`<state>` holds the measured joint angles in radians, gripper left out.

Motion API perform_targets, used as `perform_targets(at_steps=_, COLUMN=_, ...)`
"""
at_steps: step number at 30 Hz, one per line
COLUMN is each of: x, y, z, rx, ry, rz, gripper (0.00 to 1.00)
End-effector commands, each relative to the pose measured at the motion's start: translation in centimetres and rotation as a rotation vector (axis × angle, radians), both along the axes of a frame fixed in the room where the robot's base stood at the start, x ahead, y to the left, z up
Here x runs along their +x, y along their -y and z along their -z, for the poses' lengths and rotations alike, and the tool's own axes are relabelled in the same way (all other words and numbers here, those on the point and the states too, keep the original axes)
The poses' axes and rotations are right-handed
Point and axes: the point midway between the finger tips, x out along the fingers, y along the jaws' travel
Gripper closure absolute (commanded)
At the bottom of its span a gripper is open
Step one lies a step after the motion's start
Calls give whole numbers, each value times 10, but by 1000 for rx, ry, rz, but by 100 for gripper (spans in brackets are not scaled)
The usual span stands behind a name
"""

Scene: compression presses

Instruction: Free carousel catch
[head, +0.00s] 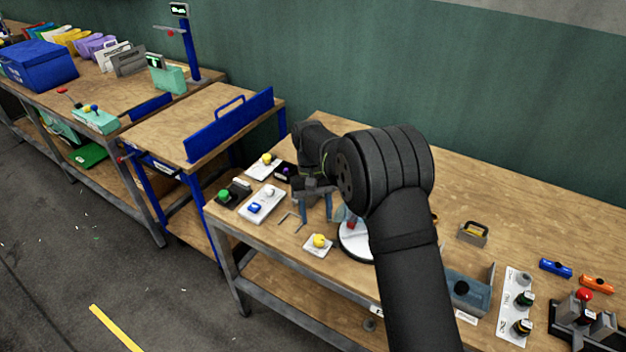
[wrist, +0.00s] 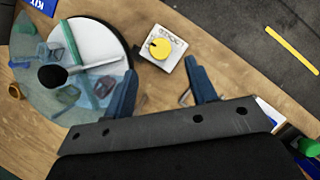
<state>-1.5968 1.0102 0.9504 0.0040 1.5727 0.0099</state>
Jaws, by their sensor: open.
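The carousel (head: 352,248) is a round white disc, partly hidden behind my arm in the head view. In the wrist view the carousel (wrist: 98,42) fills the upper left, with a dark rim, a bluish see-through cover (wrist: 40,95) over part of it and a black knob (wrist: 52,76). A yellow round knob (head: 319,241) on a small white plate stands beside the carousel; the yellow knob also shows in the wrist view (wrist: 160,48). I cannot tell which part is the catch. My gripper (head: 316,210) is open and empty, its fingers (wrist: 160,66) pointing down near the yellow knob's plate.
A white panel with a blue switch (head: 254,208) and a green button (head: 223,195) lie left of my gripper. A grey block with a handle (head: 472,234), blue and orange cylinders (head: 556,268) and a red-topped press (head: 584,296) are at the right. The front table edge is near.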

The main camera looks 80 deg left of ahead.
Motion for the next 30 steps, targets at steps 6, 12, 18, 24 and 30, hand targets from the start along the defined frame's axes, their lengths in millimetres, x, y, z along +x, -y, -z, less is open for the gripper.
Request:
perform_targets(at_steps=6, x=0, y=-22, z=-51, rx=4, ry=0, rz=0, gripper=48)
perform_targets(at_steps=12, x=0, y=-35, z=-82, rx=2, ry=0, rz=0, gripper=48)
perform_targets(at_steps=18, x=0, y=-40, z=-96, rx=1, ry=0, rz=0, gripper=48)
perform_targets(at_steps=24, x=0, y=-41, z=-98, rx=0, ry=0, rz=0, gripper=48)
perform_targets(at_steps=30, x=0, y=-41, z=-98, rx=0, ry=0, rz=0, gripper=48)
